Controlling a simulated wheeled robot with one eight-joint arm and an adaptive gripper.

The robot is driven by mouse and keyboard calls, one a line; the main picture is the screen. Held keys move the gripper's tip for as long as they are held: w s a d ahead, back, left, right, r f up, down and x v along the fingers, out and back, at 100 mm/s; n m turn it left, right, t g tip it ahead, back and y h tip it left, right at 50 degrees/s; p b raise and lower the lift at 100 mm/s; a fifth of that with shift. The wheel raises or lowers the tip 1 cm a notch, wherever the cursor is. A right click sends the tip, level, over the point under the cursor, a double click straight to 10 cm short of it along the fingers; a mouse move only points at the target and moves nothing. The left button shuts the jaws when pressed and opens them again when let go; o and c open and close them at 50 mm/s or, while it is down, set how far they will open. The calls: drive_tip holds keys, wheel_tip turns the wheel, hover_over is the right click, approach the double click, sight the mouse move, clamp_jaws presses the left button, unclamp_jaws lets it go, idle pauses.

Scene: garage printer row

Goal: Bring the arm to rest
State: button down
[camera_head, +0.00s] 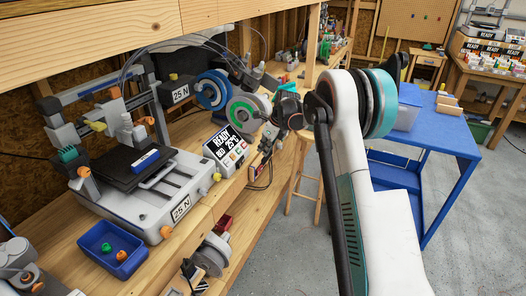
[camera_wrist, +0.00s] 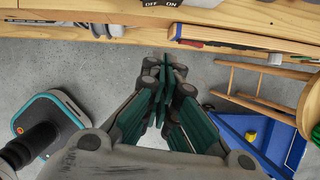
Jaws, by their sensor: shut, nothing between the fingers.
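My gripper (camera_wrist: 164,84) shows in the wrist view with its dark green fingers together and nothing between them. It points down over bare grey floor, just off the front edge of the wooden workbench (camera_wrist: 100,34). In the head view my arm rises from the bottom right and bends at a teal-banded joint. Its dark far end is near the bench front by the spools, and the fingertips are hard to make out there.
A printer (camera_head: 150,190), a blue bin (camera_head: 112,250) with small parts, and a green-ringed spool (camera_head: 246,108) stand on the bench. A blue table (camera_head: 425,132) is at the right. A wooden stool (camera_wrist: 262,88) stands near my gripper. Open floor lies between.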

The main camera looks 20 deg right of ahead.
idle(0.3)
drive_tip(key=s+a+r+n+t+h, duration=0.1)
drive_tip(key=s+a+r+n, duration=0.2)
drive_tip(key=s+r+n, duration=0.6)
drive_tip(key=s+a+r+n+t+h, duration=0.1)
drive_tip(key=s+a+r+n, duration=0.3)
drive_tip(key=s+r, duration=0.8)
drive_tip(key=s+f+n+t, duration=0.1)
drive_tip(key=s+f+n, duration=0.1)
drive_tip(key=s+n, duration=0.5)
drive_tip(key=s+a+f+n, duration=0.1)
drive_tip(key=s+f+n, duration=0.2)
drive_tip(key=s+n, duration=0.5)
drive_tip(key=s, duration=1.2)
drive_tip(key=shift+a+t+h+b, duration=0.3)
drive_tip(key=shift+t+h, duration=0.1)
